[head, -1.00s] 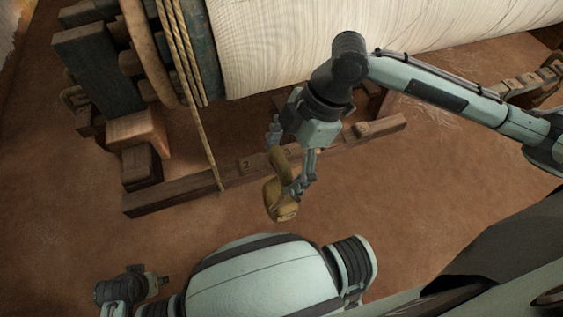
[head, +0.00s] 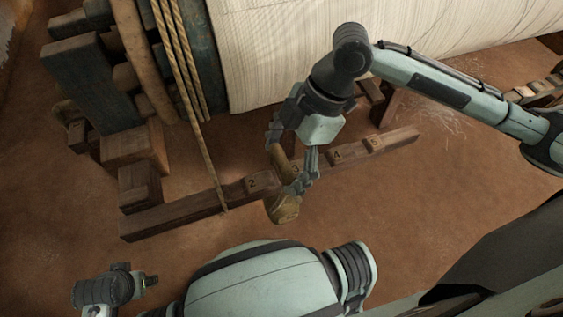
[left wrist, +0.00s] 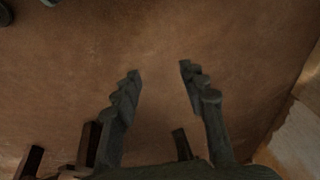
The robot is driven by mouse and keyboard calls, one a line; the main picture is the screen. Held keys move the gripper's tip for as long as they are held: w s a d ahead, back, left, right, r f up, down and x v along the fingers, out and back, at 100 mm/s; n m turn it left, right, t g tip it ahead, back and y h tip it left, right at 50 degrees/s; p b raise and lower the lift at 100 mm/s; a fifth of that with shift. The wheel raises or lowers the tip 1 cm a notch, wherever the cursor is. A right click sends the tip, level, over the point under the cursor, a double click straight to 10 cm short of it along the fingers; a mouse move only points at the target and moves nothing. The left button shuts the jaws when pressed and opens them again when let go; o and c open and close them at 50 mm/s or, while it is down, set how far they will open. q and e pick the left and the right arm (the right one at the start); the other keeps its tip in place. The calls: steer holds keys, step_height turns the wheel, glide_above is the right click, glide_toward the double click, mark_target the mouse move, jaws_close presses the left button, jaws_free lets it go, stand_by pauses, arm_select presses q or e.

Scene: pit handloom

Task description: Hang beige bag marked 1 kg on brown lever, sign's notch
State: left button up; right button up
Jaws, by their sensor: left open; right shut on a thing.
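My right gripper (head: 288,172) is shut on the beige bag (head: 283,209), near the block marked 3. The bag's rounded body hangs low at the lever's near side, and its upper part shows between the fingers. I cannot tell whether the bag touches the lever, and its marking is not legible. My left gripper (left wrist: 160,72) is open and empty above bare floor in the left wrist view. No sign shows.
The loom's cloth roll (head: 300,50) stands behind the lever. A rope (head: 200,140) slants down to the lever left of block 2. Dark timber posts (head: 95,85) crowd the left. The earthen floor (head: 400,215) at right of the bag is clear.

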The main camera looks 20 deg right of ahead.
steer(key=shift+w, duration=0.2)
steer(key=shift+w+f, duration=0.1)
steer(key=shift+w, duration=0.1)
steer(key=shift+f, duration=0.35)
steer(key=shift+f+b, duration=0.4)
steer(key=shift+f, duration=0.1)
steer(key=shift+s+f, duration=0.1)
steer(key=shift+f, duration=0.05)
arm_select(q)
steer(key=v, duration=0.2)
steer(key=shift+w+a+r, duration=0.1)
steer(key=shift+w+r, duration=0.05)
steer(key=shift+r, duration=0.2)
steer(key=shift+w, duration=0.2)
steer(key=shift+s+r+p, duration=0.1)
steer(key=shift+r+p, duration=0.2)
steer(key=shift+r, duration=0.05)
arm_select(e)
steer(key=shift+f, duration=0.25)
